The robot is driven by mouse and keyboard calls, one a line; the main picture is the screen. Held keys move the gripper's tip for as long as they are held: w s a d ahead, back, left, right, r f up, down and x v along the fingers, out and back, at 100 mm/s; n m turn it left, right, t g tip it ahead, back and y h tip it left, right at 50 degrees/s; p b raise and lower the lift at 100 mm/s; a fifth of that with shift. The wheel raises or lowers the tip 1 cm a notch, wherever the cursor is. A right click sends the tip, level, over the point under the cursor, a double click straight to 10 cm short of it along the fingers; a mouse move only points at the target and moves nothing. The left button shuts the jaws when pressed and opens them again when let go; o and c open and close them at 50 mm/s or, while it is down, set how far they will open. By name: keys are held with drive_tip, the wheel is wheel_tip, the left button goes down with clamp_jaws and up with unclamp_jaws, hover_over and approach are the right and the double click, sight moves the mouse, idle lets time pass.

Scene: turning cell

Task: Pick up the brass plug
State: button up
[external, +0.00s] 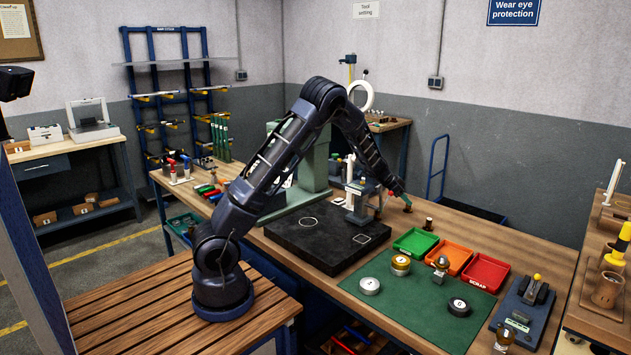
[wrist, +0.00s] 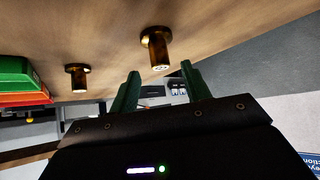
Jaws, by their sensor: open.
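Two brass-coloured flanged pieces stand on the bench in the wrist view, which shows the bench upside down. The nearer piece (wrist: 157,48) has its wide flange against the wood and its narrower stem towards my gripper (wrist: 163,85). It is just beyond the gap between my green fingertips, apart from both. The second, similar piece (wrist: 76,80) stands to the left, close to the trays. I cannot tell which is the brass plug. In the external view my gripper (external: 406,206) is low over the back of the bench, and one dark brass piece (external: 429,224) stands right of it. My gripper is open and empty.
Green (external: 415,241), orange (external: 453,258) and red (external: 487,272) trays lie right of my gripper. A green mat (external: 415,310) holds several round parts. A black plate (external: 325,252) and a small vise-like fixture (external: 360,205) are left of my gripper. Bare wood lies behind the trays.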

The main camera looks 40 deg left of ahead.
sight(411, 209)
drive_tip(key=shift+w+f, duration=0.15)
drive_tip(key=shift+f, duration=0.2)
drive_tip(key=shift+x, duration=2.35)
drive_tip(key=c, duration=1)
clamp_jaws()
drive_tip(key=shift+r, duration=0.2)
